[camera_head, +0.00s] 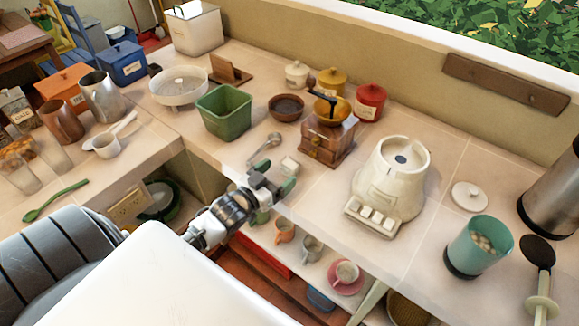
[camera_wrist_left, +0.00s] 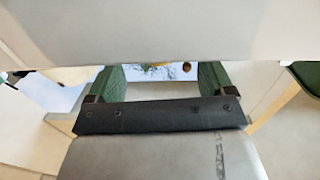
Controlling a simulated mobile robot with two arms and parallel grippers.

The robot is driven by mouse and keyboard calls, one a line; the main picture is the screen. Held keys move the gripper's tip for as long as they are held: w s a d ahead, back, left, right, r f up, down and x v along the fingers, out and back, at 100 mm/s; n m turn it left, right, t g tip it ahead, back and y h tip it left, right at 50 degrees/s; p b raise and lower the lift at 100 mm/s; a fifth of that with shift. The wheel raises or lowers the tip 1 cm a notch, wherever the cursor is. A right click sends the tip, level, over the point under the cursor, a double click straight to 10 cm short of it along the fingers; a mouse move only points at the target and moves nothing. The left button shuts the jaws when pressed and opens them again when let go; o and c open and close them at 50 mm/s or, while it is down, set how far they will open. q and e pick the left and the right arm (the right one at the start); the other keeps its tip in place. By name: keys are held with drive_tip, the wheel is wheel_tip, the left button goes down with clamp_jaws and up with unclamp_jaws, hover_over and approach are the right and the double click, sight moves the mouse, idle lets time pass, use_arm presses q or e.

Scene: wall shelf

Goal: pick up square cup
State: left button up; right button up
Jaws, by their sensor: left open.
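My left gripper (camera_head: 277,180) reaches over the counter's front edge with its fingers apart. In the left wrist view its two green finger pads (camera_wrist_left: 160,78) are spread, with nothing held between them. A small pale block-like item (camera_head: 289,165) lies on the counter just beyond the fingertips; I cannot tell if it is the square cup. A greenish cup (camera_head: 262,215) is partly hidden by the gripper. My right gripper is not in view.
A green square tub (camera_head: 222,112), a metal scoop (camera_head: 265,147), a wooden coffee grinder (camera_head: 326,138) and a cream appliance (camera_head: 391,185) stand on the counter around the gripper. A teal cup (camera_head: 478,246) is at right. The counter edge overhangs the lower shelf.

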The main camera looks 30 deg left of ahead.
sight(283, 170)
use_arm(q)
drive_tip(key=shift+w+d, duration=0.15)
drive_tip(key=shift+w, duration=1.1)
drive_tip(key=shift+w+f, duration=0.15)
drive_tip(key=shift+w, duration=0.1)
drive_tip(key=shift+s, duration=0.1)
drive_tip(key=c, duration=1)
drive_tip(key=shift+c, duration=0.2)
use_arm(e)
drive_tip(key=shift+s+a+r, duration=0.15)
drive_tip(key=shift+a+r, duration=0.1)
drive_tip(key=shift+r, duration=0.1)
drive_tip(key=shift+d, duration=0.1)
use_arm(q)
drive_tip(key=shift+r, duration=0.25)
drive_tip(key=shift+d+r, duration=0.15)
drive_tip(key=shift+r, duration=1.75)
drive_tip(key=d+r+b, duration=0.2)
drive_tip(key=d+r, duration=0.4)
drive_tip(key=d, duration=0.5)
drive_tip(key=shift+s+d+r, duration=0.2)
drive_tip(key=shift+s+r, duration=0.2)
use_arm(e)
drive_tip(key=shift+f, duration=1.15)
